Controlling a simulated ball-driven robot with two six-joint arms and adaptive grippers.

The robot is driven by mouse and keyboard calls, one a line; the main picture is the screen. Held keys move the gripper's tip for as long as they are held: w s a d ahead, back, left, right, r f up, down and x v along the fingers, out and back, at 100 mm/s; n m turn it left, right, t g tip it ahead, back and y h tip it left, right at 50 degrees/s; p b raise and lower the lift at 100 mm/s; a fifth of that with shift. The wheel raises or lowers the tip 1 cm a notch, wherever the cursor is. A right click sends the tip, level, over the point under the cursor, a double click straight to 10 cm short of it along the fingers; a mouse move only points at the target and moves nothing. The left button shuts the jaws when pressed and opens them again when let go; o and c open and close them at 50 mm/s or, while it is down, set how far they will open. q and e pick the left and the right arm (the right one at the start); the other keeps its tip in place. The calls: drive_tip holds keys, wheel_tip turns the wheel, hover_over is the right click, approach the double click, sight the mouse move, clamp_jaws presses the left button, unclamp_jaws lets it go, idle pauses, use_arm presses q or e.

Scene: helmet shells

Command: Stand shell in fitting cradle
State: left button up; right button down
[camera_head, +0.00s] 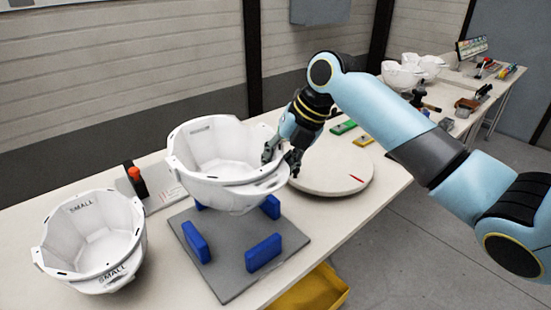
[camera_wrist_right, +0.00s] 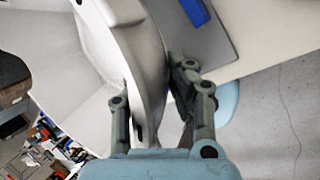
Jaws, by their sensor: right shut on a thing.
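A white helmet shell (camera_head: 222,160) sits, open side up, over the grey cradle plate (camera_head: 228,277) with blue blocks. My right gripper (camera_head: 281,163) is shut on the shell's right rim; the right wrist view shows the shell wall (camera_wrist_right: 150,60) between its fingers (camera_wrist_right: 160,100). The blue blocks (camera_head: 196,242) stand around and below the shell. Whether the shell touches them or hangs just above is hard to tell. A second white shell marked SMALL (camera_head: 92,240) stands on the table at the left. My left gripper is not in view.
A round white disc (camera_head: 335,172) with a red mark lies right of the cradle. A black and orange item (camera_head: 134,174) stands behind, between the shells. A yellow bin (camera_head: 318,290) is below the table's front edge. More white shells (camera_head: 402,74) and tools lie on the far table.

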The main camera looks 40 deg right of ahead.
wheel_tip(320, 180, down, 8)
drive_tip(key=b, duration=0.5)
drive_tip(key=shift+f+b, duration=0.65)
drive_tip(key=shift+f, duration=0.35)
idle(0.5)
drive_tip(key=c, duration=1.2)
unclamp_jaws()
drive_tip(key=shift+o, duration=0.2)
approach(276, 199)
drive_tip(key=s+a+r, duration=0.2)
drive_tip(key=s+r, duration=0.2)
drive_tip(key=r, duration=0.2)
drive_tip(key=shift+s+r, duration=0.2)
drive_tip(key=shift+s, duration=0.1)
drive_tip(key=shift+a, duration=0.15)
